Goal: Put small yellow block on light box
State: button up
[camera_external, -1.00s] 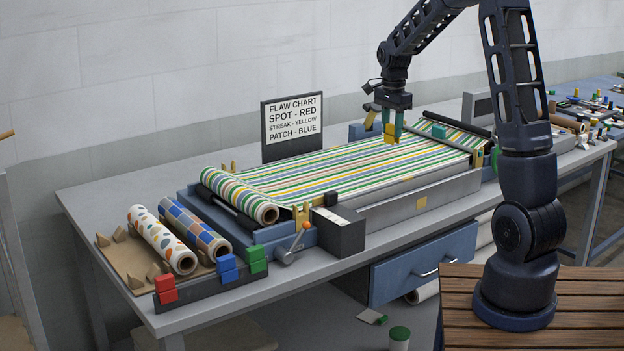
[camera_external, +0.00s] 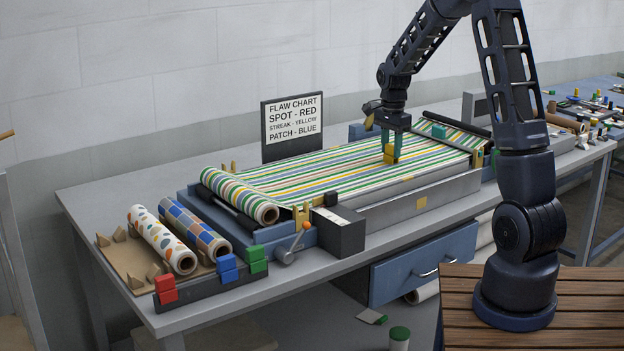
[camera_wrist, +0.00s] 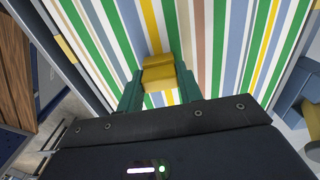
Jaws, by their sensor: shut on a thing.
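My gripper (camera_external: 391,151) is shut on a small yellow block (camera_external: 389,153). The block is low over the striped cloth (camera_external: 330,173) of the light box, right of its middle. I cannot tell if the block touches the cloth. In the wrist view the yellow block (camera_wrist: 158,73) sits between the two green fingertips, above the coloured stripes (camera_wrist: 225,40). The light box (camera_external: 420,202) is a long grey frame on the bench, with the striped cloth stretched over its top.
A flaw chart sign (camera_external: 292,127) stands behind the cloth. Two patterned rolls (camera_external: 163,240) and a rack with red, blue and green blocks (camera_external: 228,268) are at the left front. A striped roll (camera_external: 240,197) lies at the cloth's left end.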

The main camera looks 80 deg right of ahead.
aim_at(391, 145)
jog(key=o, duration=1)
jog(key=shift+c, duration=0.2)
notch_tip(391, 145, up, 12)
jog(key=shift+r, duration=0.2)
jog(key=w+a+r+n+t, duration=0.1)
jog(key=w+a+r+n, duration=0.2)
jog(key=a, duration=0.7)
jog(key=a+r+n, duration=0.2)
jog(key=a+n, duration=0.4)
jog(key=a, duration=0.4)
jog(key=w+a+r+n+t, duration=0.1)
jog(key=w+a+r+n, duration=0.2)
jog(key=a, duration=0.7)
jog(key=s+a+f+n+t, duration=0.1)
jog(key=s+a+n, duration=0.5)
jog(key=a, duration=0.4)
jog(key=s+a+f+n+t, duration=0.1)
jog(key=s+a+n, duration=0.6)
jog(key=a+n, duration=0.2)
jog(key=shift+a+t, duration=0.3)
jog(key=shift+a, duration=0.8)
